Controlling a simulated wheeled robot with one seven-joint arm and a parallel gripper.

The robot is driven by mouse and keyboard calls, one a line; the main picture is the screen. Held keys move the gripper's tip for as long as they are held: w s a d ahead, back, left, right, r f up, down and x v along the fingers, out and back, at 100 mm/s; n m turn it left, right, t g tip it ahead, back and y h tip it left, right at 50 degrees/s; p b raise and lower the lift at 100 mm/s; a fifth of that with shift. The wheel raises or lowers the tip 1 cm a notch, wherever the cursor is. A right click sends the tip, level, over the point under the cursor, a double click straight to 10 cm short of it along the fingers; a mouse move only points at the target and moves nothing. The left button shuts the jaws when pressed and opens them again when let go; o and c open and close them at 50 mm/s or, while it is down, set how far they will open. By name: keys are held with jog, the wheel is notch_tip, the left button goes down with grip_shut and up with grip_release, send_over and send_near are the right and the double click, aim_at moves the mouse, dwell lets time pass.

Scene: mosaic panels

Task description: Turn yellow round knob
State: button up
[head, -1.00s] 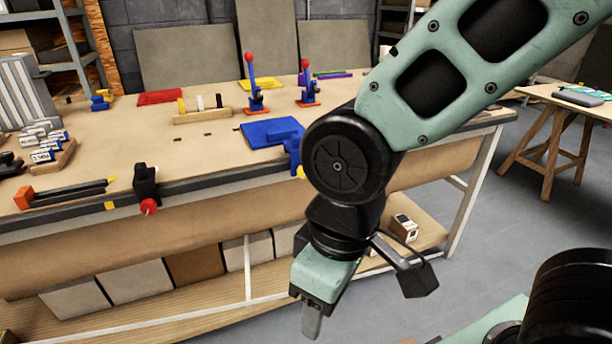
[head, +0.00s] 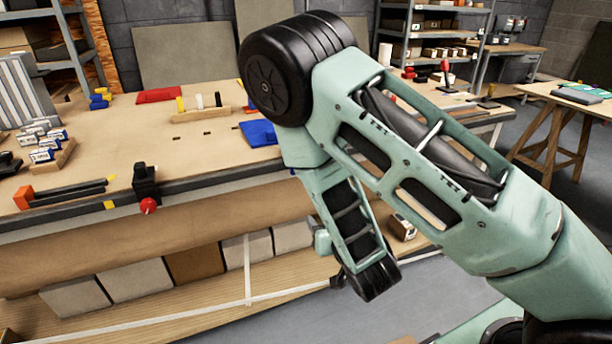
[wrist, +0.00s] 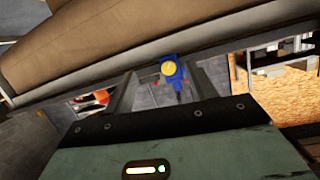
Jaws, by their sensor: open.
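The yellow round knob (wrist: 171,70) shows in the wrist view on the front of a blue vise-like fixture (wrist: 178,86). It lies ahead of my gripper (wrist: 164,71), in line with the gap between the two fingers. The fingers are open and apart, with nothing held between them. The knob looks small and some distance beyond the fingertips. In the head view a blue piece (head: 260,133) of the fixture shows at the bench edge; my arm hides the knob there. I cannot make out my gripper in the head view.
The workbench (head: 110,130) carries a black clamp with a red knob (head: 147,205), a wooden rack (head: 202,115) and a red mat (head: 159,95). Boxes stand on its lower shelf (head: 200,308). A side table (head: 570,100) is at right. Open floor (head: 480,300) lies right of the bench.

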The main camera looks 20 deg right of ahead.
jog(key=w+d+r+n+t+b, duration=0.1)
jog(key=w+b, duration=0.6)
jog(key=w, duration=0.1)
jog(key=w+d+r+n+t+y+b, duration=0.1)
jog(key=w+t+b, duration=0.1)
jog(key=w+b, duration=0.5)
jog(key=shift+w, duration=0.75)
dwell(0.5)
jog(key=shift+r, duration=0.1)
jog(key=c, duration=1)
